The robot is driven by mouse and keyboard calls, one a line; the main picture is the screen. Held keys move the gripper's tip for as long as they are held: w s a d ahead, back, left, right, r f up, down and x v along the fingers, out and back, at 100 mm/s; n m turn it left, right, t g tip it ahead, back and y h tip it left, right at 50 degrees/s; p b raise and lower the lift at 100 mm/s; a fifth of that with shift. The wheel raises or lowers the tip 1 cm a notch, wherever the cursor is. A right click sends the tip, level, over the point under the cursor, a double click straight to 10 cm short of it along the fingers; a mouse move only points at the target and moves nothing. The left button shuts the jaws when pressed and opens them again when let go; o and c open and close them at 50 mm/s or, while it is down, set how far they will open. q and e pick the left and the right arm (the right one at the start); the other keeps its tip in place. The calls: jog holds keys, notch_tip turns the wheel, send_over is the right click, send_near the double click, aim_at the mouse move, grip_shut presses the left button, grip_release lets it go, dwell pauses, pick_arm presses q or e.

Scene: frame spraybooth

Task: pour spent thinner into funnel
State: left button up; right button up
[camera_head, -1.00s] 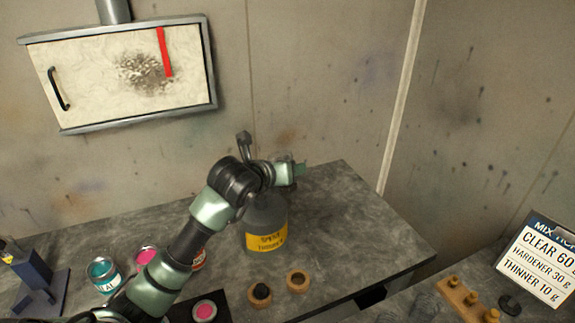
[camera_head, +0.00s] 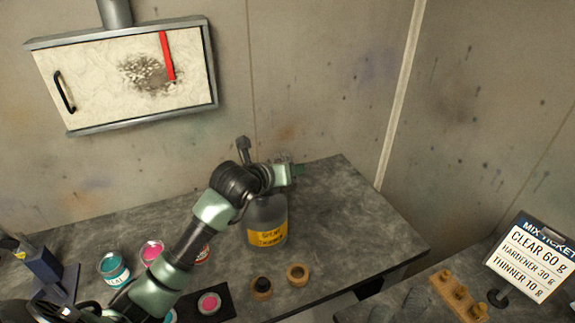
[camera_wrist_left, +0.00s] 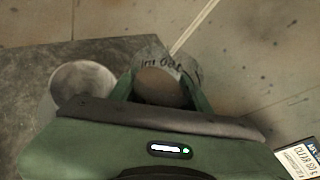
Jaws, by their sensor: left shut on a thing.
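A grey container (camera_head: 267,219) with a yellow label reading "SPENT THINNER" stands upright on the bench in the head view. My left gripper (camera_head: 297,170) is just above and right of its top, which my arm hides. In the left wrist view, the gripper (camera_wrist_left: 163,88) is shut on a greyish cup (camera_wrist_left: 183,62) with dark printing on its wall. A brownish inside or content shows in the cup. A round pale grey shape (camera_wrist_left: 82,84) lies left of the fingers; I cannot tell whether it is the funnel. My right gripper is not in view.
Teal (camera_head: 113,269) and pink (camera_head: 152,251) paint cans stand left of my arm. A wooden peg block (camera_head: 459,298) and a mix ticket (camera_head: 529,259) are at right. The bench right of the container is clear.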

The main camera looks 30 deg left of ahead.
pick_arm(q)
jog(key=shift+s+a+r+p, duration=0.1)
jog(key=shift+p, duration=0.9)
jog(key=shift+a+f+n+h, duration=0.2)
jog(key=shift+f+n+h, duration=0.1)
jog(key=shift+f, duration=0.25)
jog(key=shift+a+f+n+h, duration=0.2)
jog(key=shift+f+n, duration=0.1)
jog(key=shift+f, duration=0.2)
jog(key=shift+f+g, duration=0.15)
jog(key=shift+g, duration=0.15)
jog(key=shift+w+a+f+n+h+b, duration=0.2)
jog(key=shift+f+n+h+b, duration=0.1)
jog(key=shift+f+b, duration=0.05)
jog(key=shift+d+f+n+h, duration=0.15)
jog(key=shift+f+n+h, duration=0.2)
jog(key=shift+n+h, duration=0.2)
jog(key=shift+s+g, duration=0.1)
jog(key=shift+g, duration=0.2)
jog(key=shift+d+n+h, duration=0.1)
jog(key=shift+n+h, duration=0.15)
jog(key=shift+n, duration=0.1)
